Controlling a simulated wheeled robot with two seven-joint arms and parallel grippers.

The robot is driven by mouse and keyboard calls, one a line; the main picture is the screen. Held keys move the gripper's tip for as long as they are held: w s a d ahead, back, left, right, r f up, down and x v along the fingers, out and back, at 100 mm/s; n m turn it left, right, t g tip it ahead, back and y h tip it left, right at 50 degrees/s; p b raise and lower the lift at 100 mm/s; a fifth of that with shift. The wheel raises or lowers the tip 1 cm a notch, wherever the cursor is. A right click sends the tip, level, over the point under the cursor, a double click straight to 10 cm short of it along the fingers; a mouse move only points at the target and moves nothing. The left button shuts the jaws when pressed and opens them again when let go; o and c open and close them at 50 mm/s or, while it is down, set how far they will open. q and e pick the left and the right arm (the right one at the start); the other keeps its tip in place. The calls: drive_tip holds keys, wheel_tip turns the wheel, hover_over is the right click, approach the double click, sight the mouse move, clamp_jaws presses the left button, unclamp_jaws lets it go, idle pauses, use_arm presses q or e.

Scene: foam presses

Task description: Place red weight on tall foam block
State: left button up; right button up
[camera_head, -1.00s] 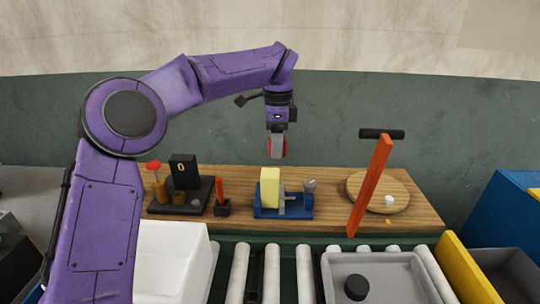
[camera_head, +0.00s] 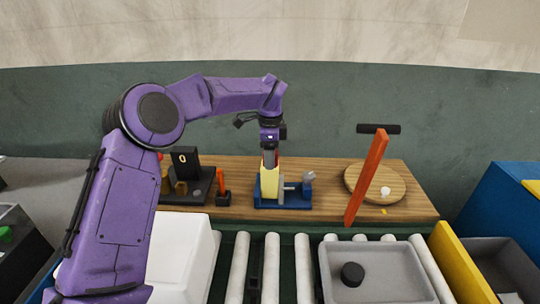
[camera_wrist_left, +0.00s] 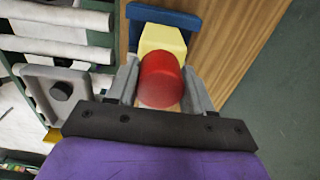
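The red weight (camera_wrist_left: 160,80) is a red cylinder between the two grey fingers of my left gripper (camera_wrist_left: 160,88) in the left wrist view. The fingers close on its sides. The tall yellow foam block (camera_wrist_left: 163,38) is right beyond the weight, partly hidden by it. In the head view, my left gripper (camera_head: 270,160) points down over the foam block (camera_head: 269,184), which stands upright on a blue press base (camera_head: 285,204). I cannot tell whether the weight touches the foam. My right gripper is out of view.
On the wooden board (camera_head: 330,210) stand a black stand marked 0 (camera_head: 185,160) at left, a small orange-handled tool (camera_head: 222,183), and a tilted orange bar (camera_head: 367,180) by a round wooden disc (camera_head: 353,176) at right. Rollers and a grey tray (camera_head: 375,288) lie in front.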

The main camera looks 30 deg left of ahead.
use_arm(q)
drive_tip(key=o, duration=0.3)
drive_tip(key=shift+r+p, duration=0.35)
drive_tip(key=shift+p, duration=0.05)
wheel_tip(320, 180, up, 12)
drive_tip(key=shift+f+b, duration=0.2)
drive_tip(key=shift+b, duration=0.2)
drive_tip(key=shift+f, duration=0.1)
